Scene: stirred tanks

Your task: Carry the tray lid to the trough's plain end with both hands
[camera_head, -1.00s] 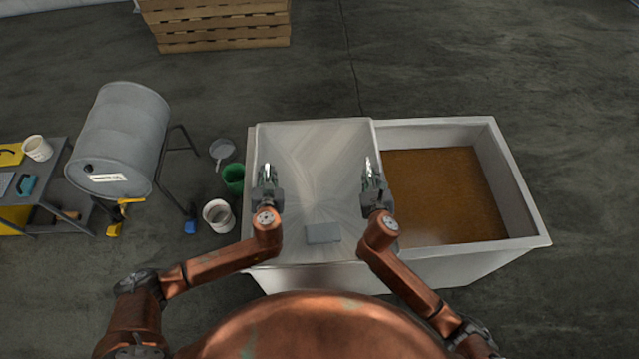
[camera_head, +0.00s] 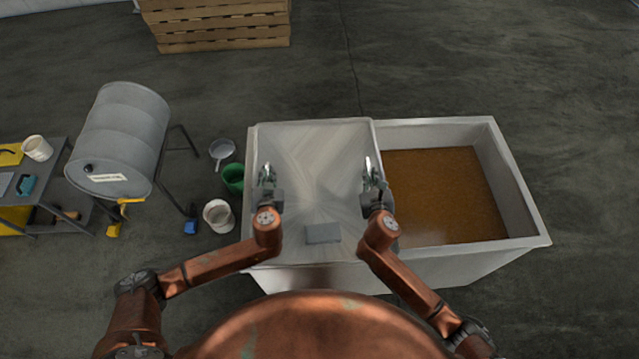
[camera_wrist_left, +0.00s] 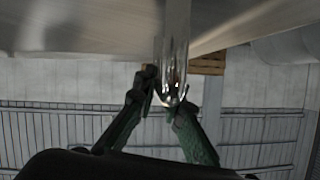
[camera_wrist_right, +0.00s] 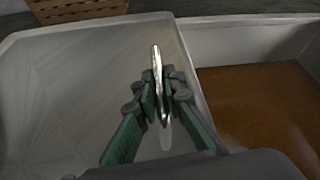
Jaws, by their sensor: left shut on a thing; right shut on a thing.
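The tray lid (camera_head: 318,160) is a wide pale-grey sheet with a small grey plate near its front edge. It covers the left end of the trough (camera_head: 520,190); whether it rests on the rim or hangs just above it I cannot tell. My left gripper (camera_head: 267,174) is shut on a shiny metal handle at the lid's left side, also in the left wrist view (camera_wrist_left: 168,98). My right gripper (camera_head: 372,172) is shut on the matching handle at the lid's right side, also in the right wrist view (camera_wrist_right: 162,92). The trough's right part is open and holds brown liquid (camera_head: 440,195).
A grey drum (camera_head: 120,135) lies on a stand at the left, beside a work table (camera_head: 60,190). A green bucket (camera_head: 232,178), a white bucket (camera_head: 218,215) and a grey pan (camera_head: 221,150) stand between drum and trough. A wooden crate (camera_head: 215,25) is behind. The floor at right is clear.

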